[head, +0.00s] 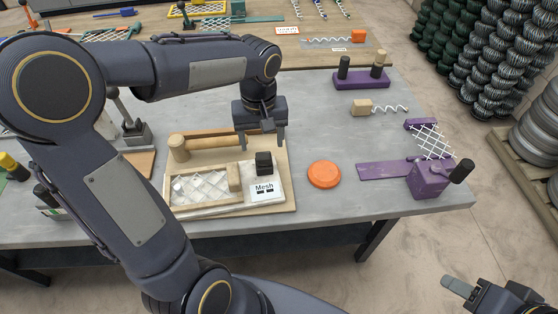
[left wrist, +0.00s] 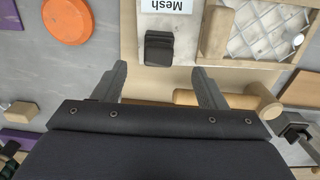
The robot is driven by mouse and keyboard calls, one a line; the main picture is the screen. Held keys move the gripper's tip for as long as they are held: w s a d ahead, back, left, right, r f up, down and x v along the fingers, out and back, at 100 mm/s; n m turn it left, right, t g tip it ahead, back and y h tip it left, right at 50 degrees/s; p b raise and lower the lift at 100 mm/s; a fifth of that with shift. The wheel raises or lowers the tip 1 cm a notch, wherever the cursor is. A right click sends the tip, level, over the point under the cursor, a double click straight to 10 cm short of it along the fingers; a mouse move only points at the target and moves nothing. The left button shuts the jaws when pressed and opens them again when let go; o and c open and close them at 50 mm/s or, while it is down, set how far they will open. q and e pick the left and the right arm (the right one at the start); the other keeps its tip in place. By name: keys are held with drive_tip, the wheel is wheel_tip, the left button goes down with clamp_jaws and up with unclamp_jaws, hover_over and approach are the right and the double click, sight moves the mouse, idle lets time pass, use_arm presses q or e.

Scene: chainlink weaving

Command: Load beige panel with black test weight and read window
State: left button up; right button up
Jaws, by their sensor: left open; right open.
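The beige panel (head: 285,203) lies on the grey table and carries a framed white mesh (head: 200,186), a wooden roller (head: 215,147) and a white card marked "Mesh" (head: 265,191) with small dark windows. The black test weight (head: 263,162) stands on the panel behind the card, right of a small wooden block (head: 235,177). My left gripper (head: 262,147) is open and empty, pointing down just behind the weight. In the left wrist view, the weight (left wrist: 158,47) is ahead of the open fingertips (left wrist: 160,72), not between them. My right gripper (head: 472,290) is open at the lower right, off the table.
An orange disc (head: 324,174) lies right of the panel. Purple fixtures (head: 430,181) with white mesh stand near the right edge, and a purple base with two pegs (head: 361,80) stands behind. My left arm hides the table's left part.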

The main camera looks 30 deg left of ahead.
sight(264, 155)
use_arm(q)
wheel_tip(264, 155, down, 7)
drive_tip(key=shift+w+r, duration=0.15)
drive_tip(key=shift+p, duration=0.3)
drive_tip(key=c, duration=1.4)
